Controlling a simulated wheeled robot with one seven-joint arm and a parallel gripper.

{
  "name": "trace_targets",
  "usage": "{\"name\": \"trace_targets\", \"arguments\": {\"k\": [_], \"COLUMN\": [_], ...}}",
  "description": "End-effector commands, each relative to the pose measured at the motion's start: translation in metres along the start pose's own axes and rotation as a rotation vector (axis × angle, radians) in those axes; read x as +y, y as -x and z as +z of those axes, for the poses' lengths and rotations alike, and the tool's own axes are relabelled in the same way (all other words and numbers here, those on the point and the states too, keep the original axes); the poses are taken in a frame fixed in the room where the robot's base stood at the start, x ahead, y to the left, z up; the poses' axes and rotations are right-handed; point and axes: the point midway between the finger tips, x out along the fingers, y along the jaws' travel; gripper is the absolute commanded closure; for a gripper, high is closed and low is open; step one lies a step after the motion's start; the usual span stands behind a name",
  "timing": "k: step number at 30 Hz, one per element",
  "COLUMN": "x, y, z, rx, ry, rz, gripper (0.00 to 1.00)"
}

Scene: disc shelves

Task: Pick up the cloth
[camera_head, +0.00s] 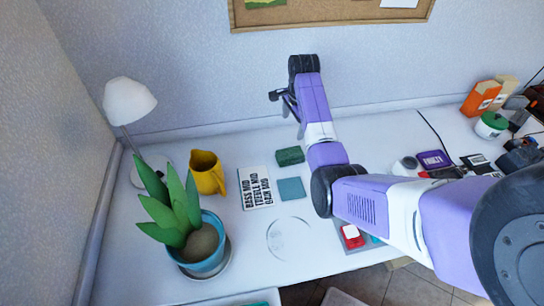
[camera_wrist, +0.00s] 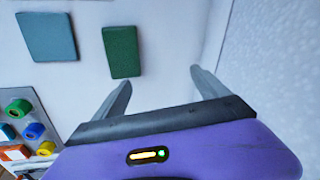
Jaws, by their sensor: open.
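The cloth appears to be the flat teal square (camera_head: 291,188) lying on the white table, in front of a thicker dark green block (camera_head: 290,156) that looks like a sponge. In the wrist view the teal cloth (camera_wrist: 47,37) is at the upper left and the green block (camera_wrist: 122,51) is right of it, apart from it. My gripper (camera_head: 277,96) is raised above the back of the table near the wall. Its two fingers (camera_wrist: 160,78) are spread with nothing between them. It touches neither the cloth nor the block.
A label card (camera_head: 256,187) lies left of the cloth, with a yellow jug (camera_head: 207,173), potted plant (camera_head: 203,257) and lamp (camera_head: 130,102) further left. A clear round dish (camera_head: 289,239) lies in front. A panel with coloured knobs (camera_wrist: 28,122) is near. The wall (camera_wrist: 270,70) is close to my gripper.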

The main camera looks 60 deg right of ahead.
Motion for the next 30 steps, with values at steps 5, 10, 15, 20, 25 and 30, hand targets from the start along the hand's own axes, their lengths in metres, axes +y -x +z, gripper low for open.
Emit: {"name": "trace_targets", "arguments": {"k": [5, 10, 15, 20, 25, 30], "x": [0.041, 0.054, 0.057, 0.060, 0.064, 0.068], "y": [-0.008, -0.005, -0.017, -0.033, -0.053, -0.075], "z": [0.013, 0.018, 0.018, 0.019, 0.020, 0.021], "rx": [-0.041, -0.047, -0.045, -0.045, -0.046, -0.045], "ry": [-0.123, -0.198, -0.212, -0.211, -0.211, -0.210], "rz": [0.167, 0.226, 0.227, 0.226, 0.227, 0.225], "gripper": [0.15, 0.15, 0.15, 0.15, 0.15, 0.15]}}
